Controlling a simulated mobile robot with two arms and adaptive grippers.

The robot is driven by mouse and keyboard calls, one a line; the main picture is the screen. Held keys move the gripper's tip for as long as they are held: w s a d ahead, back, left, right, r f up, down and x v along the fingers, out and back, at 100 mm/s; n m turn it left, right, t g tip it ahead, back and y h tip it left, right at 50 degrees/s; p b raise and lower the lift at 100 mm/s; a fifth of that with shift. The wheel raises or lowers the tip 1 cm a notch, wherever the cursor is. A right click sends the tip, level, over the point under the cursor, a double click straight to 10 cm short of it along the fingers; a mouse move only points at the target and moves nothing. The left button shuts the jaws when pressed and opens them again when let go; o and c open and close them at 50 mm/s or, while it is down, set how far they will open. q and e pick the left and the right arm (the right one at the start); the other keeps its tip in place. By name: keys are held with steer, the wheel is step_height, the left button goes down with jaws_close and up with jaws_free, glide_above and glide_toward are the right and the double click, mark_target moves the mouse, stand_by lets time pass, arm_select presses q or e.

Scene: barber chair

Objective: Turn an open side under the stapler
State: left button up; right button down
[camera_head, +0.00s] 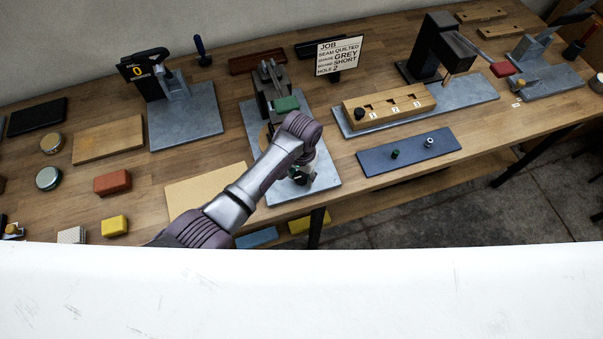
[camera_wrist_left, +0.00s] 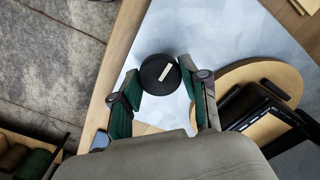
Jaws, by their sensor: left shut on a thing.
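The stapler (camera_head: 268,84) is a dark upright machine with a green block on its front, on a pale grey plate (camera_head: 322,187). A round wooden turntable (camera_head: 264,137) shows partly beneath it, mostly hidden by my left arm. In the left wrist view the turntable (camera_wrist_left: 277,77) carries a black part. My left gripper (camera_head: 301,177) points down at the plate's front. Its green-padded fingers (camera_wrist_left: 160,78) are shut on a round black knob (camera_wrist_left: 158,70) with a white mark, beside the turntable. I cannot tell which side of the work faces the stapler. My right gripper is not in view.
A numbered wooden block (camera_head: 388,105) and blue mat (camera_head: 410,151) lie to the right. A press on a grey plate (camera_head: 186,115) and a tan board (camera_head: 207,188) are to the left. The bench's front edge is close.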

mark_target(301, 176)
arm_select(q)
steer(key=shift+w+r, duration=0.15)
steer(key=o, duration=0.9)
steer(key=shift+c, duration=0.2)
steer(key=shift+o, duration=1.3)
step_height(301, 176, up, 12)
